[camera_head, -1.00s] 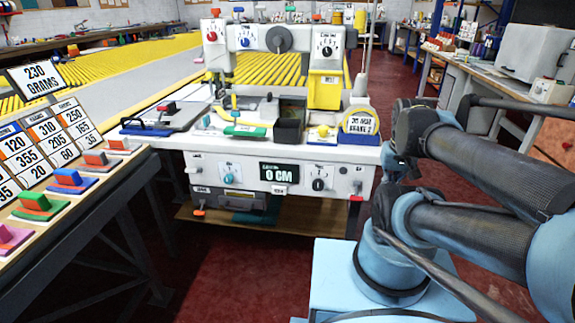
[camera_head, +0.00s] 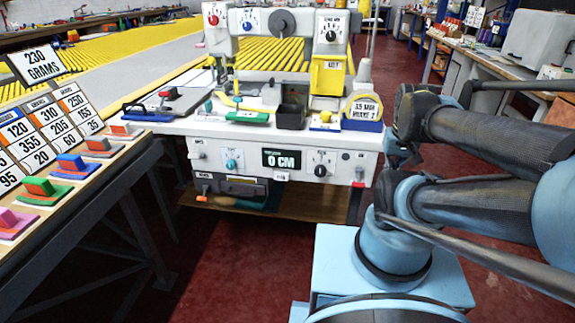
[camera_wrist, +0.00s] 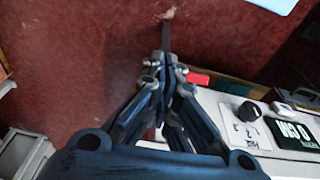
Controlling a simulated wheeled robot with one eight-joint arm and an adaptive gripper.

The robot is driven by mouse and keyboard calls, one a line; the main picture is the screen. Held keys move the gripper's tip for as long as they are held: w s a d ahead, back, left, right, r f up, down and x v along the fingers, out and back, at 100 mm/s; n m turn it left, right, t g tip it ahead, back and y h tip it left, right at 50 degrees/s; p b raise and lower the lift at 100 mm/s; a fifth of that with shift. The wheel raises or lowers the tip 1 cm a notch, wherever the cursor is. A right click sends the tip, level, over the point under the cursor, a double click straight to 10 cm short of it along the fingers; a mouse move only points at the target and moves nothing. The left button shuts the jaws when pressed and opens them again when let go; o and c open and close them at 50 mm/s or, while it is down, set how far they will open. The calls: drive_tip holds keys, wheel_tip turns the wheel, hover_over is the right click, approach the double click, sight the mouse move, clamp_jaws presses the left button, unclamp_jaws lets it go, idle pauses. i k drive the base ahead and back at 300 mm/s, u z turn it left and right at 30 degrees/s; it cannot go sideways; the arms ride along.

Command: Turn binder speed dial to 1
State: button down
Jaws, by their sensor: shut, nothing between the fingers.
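The binding machine (camera_head: 212,140) stands ahead with several dials. A black-knobbed dial (camera_head: 320,170) is on its lower front, right of the "0 CM" display (camera_head: 282,158). A teal-knobbed dial (camera_head: 231,165) is left of the display. Dial labels are too small to read, so I cannot tell which is binder speed. In the wrist view, my gripper (camera_wrist: 166,38) is shut and empty over the floor, apart from the lower black knob (camera_wrist: 249,111).
A red switch (camera_wrist: 199,79) on the machine front lies close beside my gripper in the wrist view. A table (camera_head: 75,215) with colored blocks and number cards stands at left. A workbench (camera_head: 468,68) is at the back right. Red floor is clear before the machine.

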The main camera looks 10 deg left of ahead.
sight(320, 171)
drive_tip(key=u, duration=1.65)
drive_tip(key=k, duration=1.6)
drive_tip(key=z, duration=0.45)
